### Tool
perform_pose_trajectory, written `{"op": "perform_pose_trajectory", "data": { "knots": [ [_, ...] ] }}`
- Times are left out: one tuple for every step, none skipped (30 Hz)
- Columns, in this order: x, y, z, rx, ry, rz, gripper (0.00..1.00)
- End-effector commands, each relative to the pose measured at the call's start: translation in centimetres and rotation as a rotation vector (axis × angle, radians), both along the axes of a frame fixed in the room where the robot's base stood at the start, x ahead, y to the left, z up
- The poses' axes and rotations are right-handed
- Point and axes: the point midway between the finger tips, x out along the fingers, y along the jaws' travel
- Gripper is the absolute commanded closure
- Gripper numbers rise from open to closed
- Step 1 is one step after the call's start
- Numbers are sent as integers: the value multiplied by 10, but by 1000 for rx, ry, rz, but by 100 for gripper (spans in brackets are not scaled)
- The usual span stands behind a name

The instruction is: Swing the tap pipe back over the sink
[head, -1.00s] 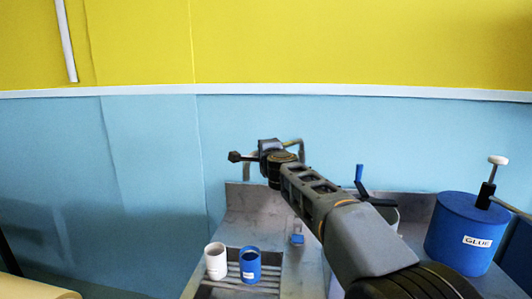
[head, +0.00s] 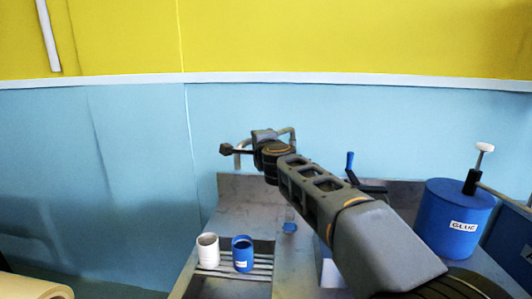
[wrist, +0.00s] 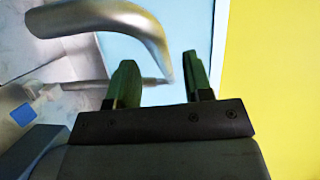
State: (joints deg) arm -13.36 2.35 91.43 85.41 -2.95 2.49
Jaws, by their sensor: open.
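The tap pipe (head: 291,135) is a metal arch at the back of the counter in the head view, partly hidden behind my gripper (head: 263,138). A pale downward end shows just left of the gripper. In the wrist view the grey curved pipe (wrist: 110,20) crosses the top left and bends down toward the gap between the green fingers of my gripper (wrist: 161,75). The fingers are apart; I cannot tell whether the pipe's end lies between them or beyond them. The sink (head: 228,289) appears to be the slatted basin at the front left.
A white cup (head: 207,252) and a blue cup (head: 242,256) stand on the slats. A blue glue tin (head: 455,215) with a brush stands at the right. A blue lever (head: 350,160) rises behind my arm. A paper roll (head: 30,287) lies at the lower left.

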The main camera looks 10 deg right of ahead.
Motion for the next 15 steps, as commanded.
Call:
{"op": "perform_pose_trajectory", "data": {
  "knots": [
    [-13,-2,1,0,-3,0,54],
    [-19,-3,1,-1,-3,0,54],
    [-27,-5,3,0,-3,0,54],
    [-33,-6,4,1,-3,0,54],
    [-39,-7,4,1,-3,0,54],
    [-46,-9,4,0,-3,0,54],
    [-52,-10,6,0,-3,0,54],
    [-57,-11,6,0,-3,-1,54],
    [-63,-12,6,0,-3,-1,54],
    [-67,-13,6,0,-2,-1,54],
    [-71,-13,6,0,-2,-1,54],
    [-76,-14,7,0,-2,-1,54],
    [-80,-15,7,0,-2,-1,54],
    [-82,-15,7,0,-2,-1,54],
    [-86,-16,7,0,-1,-1,54]
  ]
}}
